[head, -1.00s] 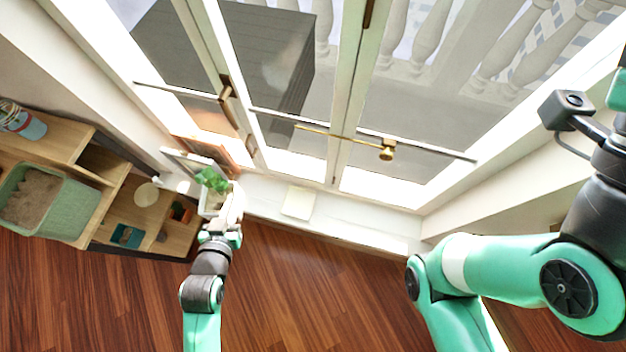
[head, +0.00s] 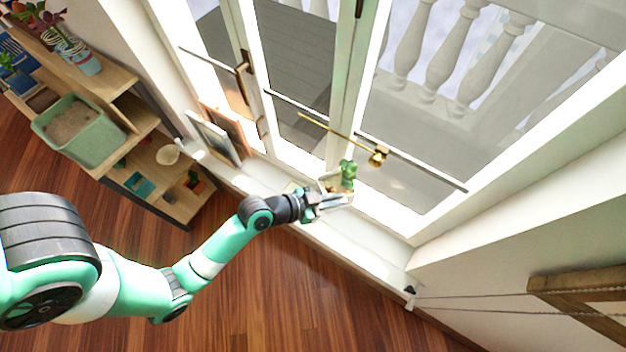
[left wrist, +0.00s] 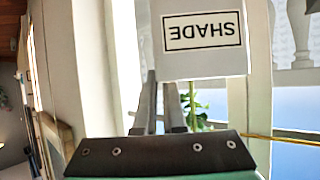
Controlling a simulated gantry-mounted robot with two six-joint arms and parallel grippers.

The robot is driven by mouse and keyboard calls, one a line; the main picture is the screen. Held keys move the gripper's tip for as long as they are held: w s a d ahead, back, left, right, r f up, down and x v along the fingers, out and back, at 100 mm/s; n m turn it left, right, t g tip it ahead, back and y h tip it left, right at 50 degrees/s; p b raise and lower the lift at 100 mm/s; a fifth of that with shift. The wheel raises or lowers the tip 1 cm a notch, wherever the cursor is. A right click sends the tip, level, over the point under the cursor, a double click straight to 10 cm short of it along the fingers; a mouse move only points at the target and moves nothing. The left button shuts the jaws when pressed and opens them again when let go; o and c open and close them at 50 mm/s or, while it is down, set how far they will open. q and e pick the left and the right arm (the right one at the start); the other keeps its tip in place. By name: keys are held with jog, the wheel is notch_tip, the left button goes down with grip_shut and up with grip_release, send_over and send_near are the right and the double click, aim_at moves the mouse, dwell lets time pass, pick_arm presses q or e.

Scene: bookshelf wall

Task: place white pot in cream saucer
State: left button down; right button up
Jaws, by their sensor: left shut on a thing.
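The white pot (head: 327,181) with a green plant is in my left gripper (head: 332,201), above the window sill in the head view. The left wrist view shows the pot's white face (left wrist: 200,65) with an upside-down "SHADE" label, just beyond the gripper's two fingers (left wrist: 160,100). The gripper is shut on the pot. My right gripper is out of view.
Picture frames (head: 215,137) lean at the sill's left. A wooden shelf with a green bin (head: 80,130) is at the left. The sill's right part looks clear.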

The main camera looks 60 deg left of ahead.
pick_arm(q)
jog(key=s+a+f+n+g+y+b, duration=0.1)
jog(key=s+a+f+n+y+b, duration=0.4)
jog(key=s+a, duration=0.45)
jog(key=s+a+f+n+y+b, duration=0.2)
jog(key=s+a+f+b, duration=0.3)
jog(key=s+a+f, duration=0.4)
jog(key=w+d+f+b, duration=0.1)
jog(key=w+f+b, duration=0.2)
jog(key=w+b, duration=0.1)
jog(key=w+d+f+b, duration=0.2)
jog(key=w+f+b, duration=0.2)
jog(key=w, duration=0.1)
jog(key=w+d+f+b, duration=0.1)
jog(key=w+f+b, duration=0.2)
jog(key=w+b, duration=0.1)
jog(key=shift+w+d+f, duration=0.2)
jog(key=shift+w+f, duration=0.2)
jog(key=shift+r, duration=0.2)
jog(key=c, duration=1.5)
grip_release()
jog(key=shift+f+g, duration=0.2)
jog(key=shift+g, duration=0.1)
jog(key=o, duration=0.5)
